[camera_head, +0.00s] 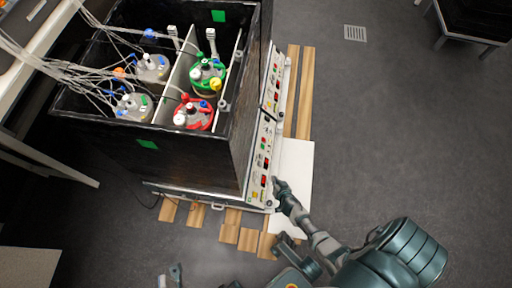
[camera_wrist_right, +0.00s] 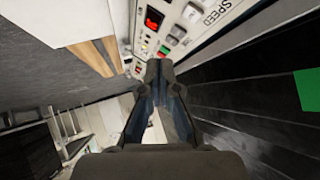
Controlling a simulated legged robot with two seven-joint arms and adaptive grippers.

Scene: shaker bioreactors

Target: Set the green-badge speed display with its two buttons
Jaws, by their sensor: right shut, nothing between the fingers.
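The control panel (camera_head: 265,150) runs along the right side of the black box, with red displays and small coloured buttons. In the right wrist view the panel (camera_wrist_right: 125,20) shows a SPEED label (camera_wrist_right: 205,14), a red-lit display (camera_wrist_right: 153,18) and pale buttons (camera_wrist_right: 178,31) beside it. I cannot tell which display carries the green badge. My right gripper (camera_head: 277,182) is shut and empty, its tips close to the panel's near end; the wrist view shows the tips (camera_wrist_right: 158,68) too. Contact is unclear. My left gripper (camera_head: 169,275) shows partly at the bottom edge, its fingers apart.
The black box (camera_head: 190,150) holds several vessels with coloured lids and tubing. Green squares mark its near wall (camera_head: 147,144) and far wall (camera_head: 219,16). Wooden slats (camera_head: 230,234) and a white sheet (camera_head: 297,160) lie below.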

